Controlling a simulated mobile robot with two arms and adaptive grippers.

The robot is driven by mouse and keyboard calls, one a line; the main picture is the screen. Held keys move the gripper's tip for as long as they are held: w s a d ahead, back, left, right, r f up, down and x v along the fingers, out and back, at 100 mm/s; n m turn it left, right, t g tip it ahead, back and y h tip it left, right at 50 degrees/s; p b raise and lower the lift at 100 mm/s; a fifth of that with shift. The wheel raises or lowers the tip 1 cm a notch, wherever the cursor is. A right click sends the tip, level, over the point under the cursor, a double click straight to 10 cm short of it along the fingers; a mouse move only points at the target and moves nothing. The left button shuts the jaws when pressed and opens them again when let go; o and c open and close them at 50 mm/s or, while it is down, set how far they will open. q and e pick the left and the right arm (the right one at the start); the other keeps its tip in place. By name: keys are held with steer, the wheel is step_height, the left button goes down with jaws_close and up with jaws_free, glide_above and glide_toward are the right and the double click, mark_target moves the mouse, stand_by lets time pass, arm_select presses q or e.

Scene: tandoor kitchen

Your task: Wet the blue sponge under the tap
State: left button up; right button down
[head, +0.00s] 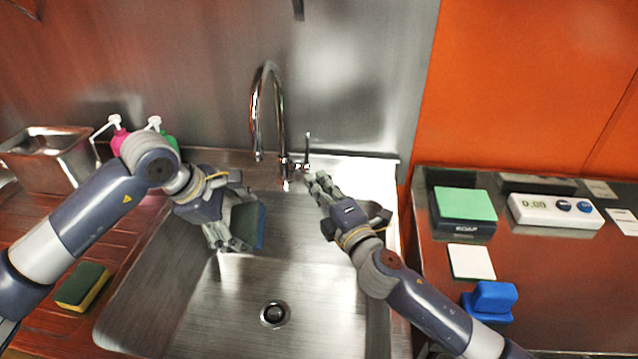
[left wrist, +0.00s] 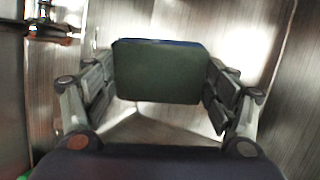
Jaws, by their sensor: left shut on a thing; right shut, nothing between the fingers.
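The blue sponge (head: 261,228), with a dark green scouring side, is held in my left gripper (head: 240,222) over the left part of the sink (head: 215,310). In the left wrist view the sponge (left wrist: 160,72) sits between both fingers, green face to the camera, with a thin blue edge at its top. The chrome tap (head: 282,120) arches at the back of the sink, its spout end above and near the sponge. No water stream is visible. My right gripper (head: 320,185) is shut and empty, its fingertips close to the base of the tap's upright lever (head: 307,148); I cannot tell whether they touch.
A green and yellow sponge (head: 82,287) lies on the left counter. A metal container (head: 48,160) and pink and green pump bottles (head: 168,140) stand behind it. On the right counter are a soap box (head: 463,207), a white timer (head: 555,212) and a blue object (head: 490,300).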

arm_select(q)
steer(key=s+a+b, duration=0.1)
steer(key=s+a, duration=0.1)
steer(key=shift+s+a, duration=0.3)
steer(key=shift+a, duration=0.1)
steer(key=shift+r, duration=0.1)
stand_by(1.1)
steer(key=s+a+r, duration=0.3)
steer(key=r, duration=0.1)
steer(key=shift+s+a, duration=0.15)
steer(key=shift+a, duration=0.25)
steer(key=shift+p, duration=0.3)
stand_by(0.9)
